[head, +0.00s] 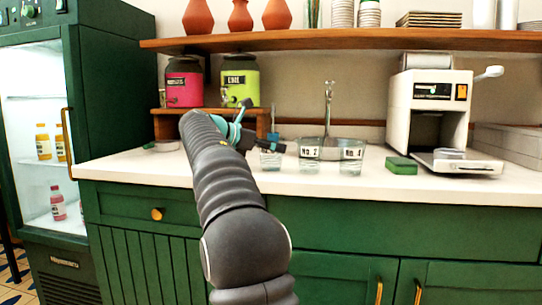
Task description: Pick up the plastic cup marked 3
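Three clear plastic cups stand in a row on the white counter (190,180). The right cup (351,168) and the middle cup (309,167) have white labels starting "No"; their digits are too small to read surely. The left cup (270,163) has no readable label from here, and something blue shows at its top. My gripper (252,143), dark with teal parts, hangs above the counter just left of and behind the left cup. It looks empty. My arm hides part of it, and the gap between its fingers does not show clearly.
A sink with a tall tap (328,100) lies behind the cups. A green sponge (401,164) and a white machine (430,105) stand to the right. Pink (184,88) and lime (240,85) dispensers sit on a wooden stand at left. A shelf (330,40) runs overhead.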

